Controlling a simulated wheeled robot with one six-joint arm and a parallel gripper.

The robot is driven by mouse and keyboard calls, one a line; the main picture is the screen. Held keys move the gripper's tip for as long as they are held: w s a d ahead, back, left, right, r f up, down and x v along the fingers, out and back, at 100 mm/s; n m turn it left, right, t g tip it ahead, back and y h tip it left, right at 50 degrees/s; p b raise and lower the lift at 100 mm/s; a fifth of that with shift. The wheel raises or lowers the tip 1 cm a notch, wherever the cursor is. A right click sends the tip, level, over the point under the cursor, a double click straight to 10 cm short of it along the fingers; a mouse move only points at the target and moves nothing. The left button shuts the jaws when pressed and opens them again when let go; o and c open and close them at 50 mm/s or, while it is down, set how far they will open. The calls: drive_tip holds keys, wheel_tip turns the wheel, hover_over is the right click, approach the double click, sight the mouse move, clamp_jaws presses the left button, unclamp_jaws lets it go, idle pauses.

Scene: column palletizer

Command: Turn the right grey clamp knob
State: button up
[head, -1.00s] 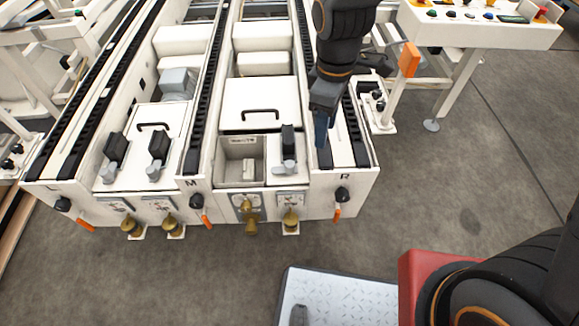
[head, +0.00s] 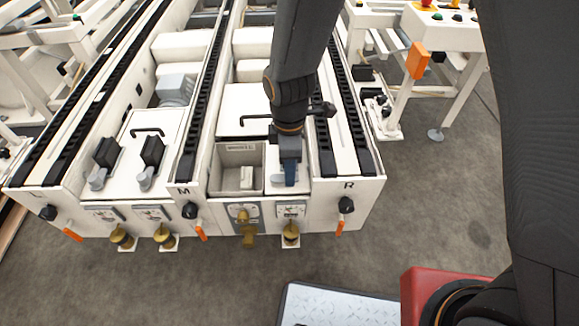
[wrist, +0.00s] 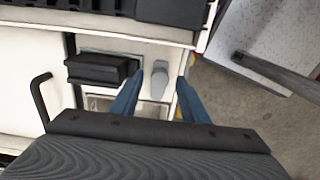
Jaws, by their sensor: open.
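The right grey clamp knob (wrist: 159,82) shows in the wrist view beside a black block (wrist: 97,69). My gripper (wrist: 157,79) is open, with one blue finger on each side of the knob in that view. No touch can be made out, and the height of the fingertips over the knob is unclear. In the head view my gripper (head: 290,174) points down over the small white panel right of the open compartment, hiding most of the knob and block.
An open compartment (head: 236,170) lies just left of my gripper. A black lid handle (wrist: 40,99) stands near it. Black rails (head: 325,150) run along the right side. Two more grey knobs (head: 97,180) (head: 147,178) with black blocks stand on the left panel. Brass knobs (head: 290,236) line the front.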

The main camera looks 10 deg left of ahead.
clamp_jaws()
drive_tip(key=shift+m+p, duration=0.5)
drive_tip(key=shift+p, duration=0.05)
drive_tip(key=m+p, duration=0.3)
drive_tip(key=shift+r, duration=0.1)
drive_tip(key=m+p, duration=0.3)
drive_tip(key=m, duration=0.1)
drive_tip(key=shift+p, duration=0.35)
drive_tip(key=m+p, duration=0.3)
drive_tip(key=m, duration=0.2)
drive_tip(key=m+p, duration=0.2)
drive_tip(key=m, duration=0.2)
drive_tip(key=shift+w+m+p, duration=0.15)
drive_tip(key=shift+m+p, duration=0.15)
drive_tip(key=shift+m, duration=0.1)
